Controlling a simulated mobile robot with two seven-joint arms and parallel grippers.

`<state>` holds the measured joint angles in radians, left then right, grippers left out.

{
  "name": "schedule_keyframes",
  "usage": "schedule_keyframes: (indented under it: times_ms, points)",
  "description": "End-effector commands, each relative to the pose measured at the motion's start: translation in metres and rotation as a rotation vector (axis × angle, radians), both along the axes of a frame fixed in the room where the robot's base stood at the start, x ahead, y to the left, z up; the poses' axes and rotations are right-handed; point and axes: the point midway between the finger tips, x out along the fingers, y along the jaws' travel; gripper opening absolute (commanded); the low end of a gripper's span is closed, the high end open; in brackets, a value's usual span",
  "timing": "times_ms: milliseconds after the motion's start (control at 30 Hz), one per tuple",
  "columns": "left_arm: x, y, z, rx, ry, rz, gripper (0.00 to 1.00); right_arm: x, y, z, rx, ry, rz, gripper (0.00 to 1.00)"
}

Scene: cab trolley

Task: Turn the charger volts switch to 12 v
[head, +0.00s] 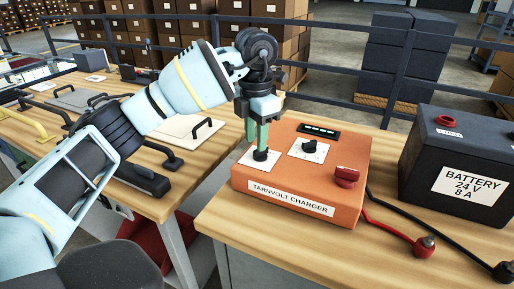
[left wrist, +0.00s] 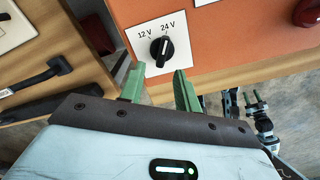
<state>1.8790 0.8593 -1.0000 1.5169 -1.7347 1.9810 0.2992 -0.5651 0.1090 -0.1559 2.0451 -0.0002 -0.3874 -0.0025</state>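The orange Tarnvolt charger (head: 335,226) stands on the wooden bench. Its volts switch is a black knob (left wrist: 162,50) on a white plate marked 12 V at left and 24 V at right. The knob's white mark points towards 24 V. My left gripper (head: 256,146) is over this knob, which also shows in the head view (head: 261,155). In the left wrist view its green fingers (left wrist: 158,82) are open and apart, with the knob beyond the gap between their tips. Small arm parts with green tips (left wrist: 255,98), apparently my right gripper, show far below; their opening is unclear.
A second black knob (head: 309,147) and a red knob (head: 346,177) are on the charger top. A black battery (head: 468,150) labelled 24 V 8 A stands at right. Red and black cables lie between. Handled panels lie on the left bench (head: 180,205).

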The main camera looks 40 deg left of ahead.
Motion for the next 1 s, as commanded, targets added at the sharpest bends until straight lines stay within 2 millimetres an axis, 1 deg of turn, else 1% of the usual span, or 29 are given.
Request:
schedule_keyframes:
  times_ms: [33,200,333,567,600,633,833,867,1000]
  points:
    - [-0.001,0.000,-0.009,0.000,0.002,0.000,0.33,0.000,0.000,-0.001,0.000,0.001,0.000,0.52]
    - [0.000,0.000,-0.025,0.000,0.000,0.000,0.33,0.000,0.000,-0.001,0.000,0.001,0.000,0.52]
    - [0.000,0.000,-0.030,0.000,-0.002,0.000,0.33,0.000,0.000,-0.002,0.000,0.001,0.000,0.52]
    - [0.000,0.000,-0.031,-0.001,-0.002,0.000,0.33,0.000,0.000,-0.001,0.000,0.001,0.000,0.52]
    - [0.000,0.000,-0.031,-0.001,-0.002,0.000,0.31,0.000,0.000,-0.001,0.000,0.001,0.000,0.52]
    - [0.000,0.000,-0.031,-0.001,-0.002,0.000,0.28,0.000,0.000,-0.001,0.000,0.001,0.000,0.52]
    - [0.000,0.000,-0.031,-0.001,-0.002,0.000,0.01,0.000,0.000,-0.001,0.000,0.000,0.000,0.52]
    - [0.000,0.000,-0.031,-0.001,-0.002,0.000,0.00,0.000,0.000,-0.001,0.000,0.000,0.000,0.52]
    - [0.000,0.000,-0.031,-0.001,-0.002,0.000,0.00,0.001,0.000,-0.001,0.000,0.000,0.000,0.52]
